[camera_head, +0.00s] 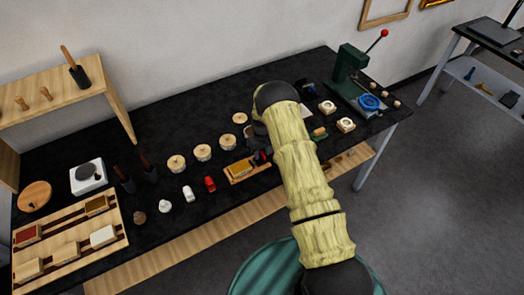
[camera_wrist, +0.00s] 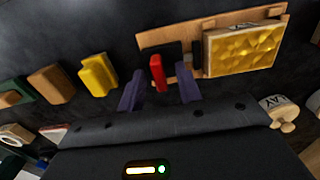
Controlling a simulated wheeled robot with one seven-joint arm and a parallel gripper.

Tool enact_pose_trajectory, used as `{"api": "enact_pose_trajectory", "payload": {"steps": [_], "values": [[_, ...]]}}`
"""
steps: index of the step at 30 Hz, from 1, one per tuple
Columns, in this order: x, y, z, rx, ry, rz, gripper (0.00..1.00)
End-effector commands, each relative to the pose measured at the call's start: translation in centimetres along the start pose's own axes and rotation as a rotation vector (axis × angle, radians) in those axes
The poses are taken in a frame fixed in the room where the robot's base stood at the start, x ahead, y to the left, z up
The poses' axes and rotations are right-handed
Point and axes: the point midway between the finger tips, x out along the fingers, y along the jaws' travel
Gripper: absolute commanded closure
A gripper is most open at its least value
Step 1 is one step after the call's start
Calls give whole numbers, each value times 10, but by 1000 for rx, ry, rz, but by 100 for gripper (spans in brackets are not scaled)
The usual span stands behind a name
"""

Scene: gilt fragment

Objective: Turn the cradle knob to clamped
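The wooden cradle (camera_wrist: 170,33) lies on the dark table and holds a gold, rough-faced fragment (camera_wrist: 243,48) at its right end in the wrist view. A red knob (camera_wrist: 157,72) stands on the cradle's left part, by a black plate. My gripper (camera_wrist: 160,88) is open, with a purple finger on each side of the knob and a visible gap to each; contact is not seen. In the head view the cradle (camera_head: 236,181) lies left of my arm, with the fragment (camera_head: 241,167) showing; the arm partly hides the knob area.
Yellow and brown blocks (camera_wrist: 98,75) lie left of the cradle in the wrist view. In the head view, lidded round jars (camera_head: 202,152) stand behind, a red bottle (camera_head: 210,184) stands left, and a green press (camera_head: 349,70) stands at the far right.

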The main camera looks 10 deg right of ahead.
Motion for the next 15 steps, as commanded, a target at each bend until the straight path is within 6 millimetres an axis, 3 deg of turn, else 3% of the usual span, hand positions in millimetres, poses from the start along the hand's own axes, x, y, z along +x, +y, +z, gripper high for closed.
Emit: {"api": "enact_pose_trajectory", "payload": {"steps": [7,12,15], "values": [[0,1,0,1,1,0,65],[0,0,0,0,1,0,99],[0,0,0,0,1,0,100]]}}
